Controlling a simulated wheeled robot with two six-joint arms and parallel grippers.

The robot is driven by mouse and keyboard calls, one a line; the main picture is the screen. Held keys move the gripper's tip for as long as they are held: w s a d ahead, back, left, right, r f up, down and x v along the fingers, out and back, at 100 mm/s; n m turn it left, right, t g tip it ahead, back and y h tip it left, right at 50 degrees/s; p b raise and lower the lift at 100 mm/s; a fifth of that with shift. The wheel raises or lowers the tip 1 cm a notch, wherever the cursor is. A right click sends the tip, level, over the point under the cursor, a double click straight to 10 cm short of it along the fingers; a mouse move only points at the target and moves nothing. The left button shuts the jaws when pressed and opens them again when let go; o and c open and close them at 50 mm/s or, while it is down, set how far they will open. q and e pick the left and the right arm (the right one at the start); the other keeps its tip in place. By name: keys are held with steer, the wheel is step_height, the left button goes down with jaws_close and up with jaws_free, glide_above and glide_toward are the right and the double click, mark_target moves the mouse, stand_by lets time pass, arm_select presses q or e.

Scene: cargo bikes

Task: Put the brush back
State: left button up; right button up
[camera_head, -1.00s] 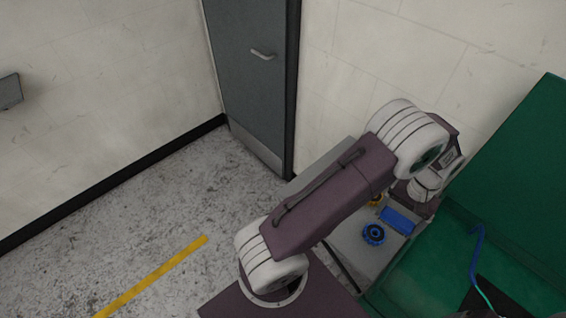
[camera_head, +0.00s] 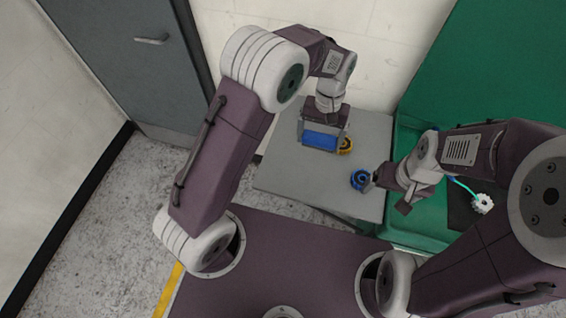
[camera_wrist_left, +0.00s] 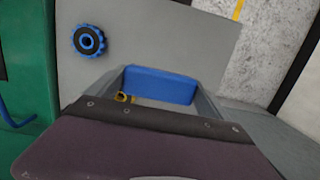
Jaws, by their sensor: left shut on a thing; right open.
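My left gripper (camera_head: 320,132) is shut on a blue block-like thing (camera_head: 318,141) above or at the far part of a grey tabletop. The blue thing also lies between the jaws in the left wrist view (camera_wrist_left: 160,86). I cannot tell whether it is the brush, as no bristles show. A thin teal-blue handle or hose (camera_head: 462,188) with a white toothed round piece (camera_head: 482,204) lies in the green unit at right; it may be the brush. My right gripper (camera_head: 372,185) is open beside a blue knobbed ring (camera_head: 359,179); contact is unclear.
The grey tabletop (camera_head: 285,175) has bare room at its left. A yellow round piece (camera_head: 345,146) sits just right of the held thing. The green unit (camera_head: 415,235) adjoins on the right, with a high back panel. A wall stands behind, a grey door (camera_head: 135,60) at left.

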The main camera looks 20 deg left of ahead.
arm_select(q)
steer(key=p, duration=0.1)
glide_above(284, 168)
steer(key=f, duration=0.5)
steer(key=shift+w+d+f, duration=0.1)
steer(key=shift+w+f, duration=0.2)
steer(key=shift+f, duration=0.15)
step_height(284, 168, down, 3)
steer(key=shift+s+f, duration=0.1)
steer(key=shift+f, duration=0.45)
steer(key=shift+f, duration=0.1)
steer(key=o, duration=1)
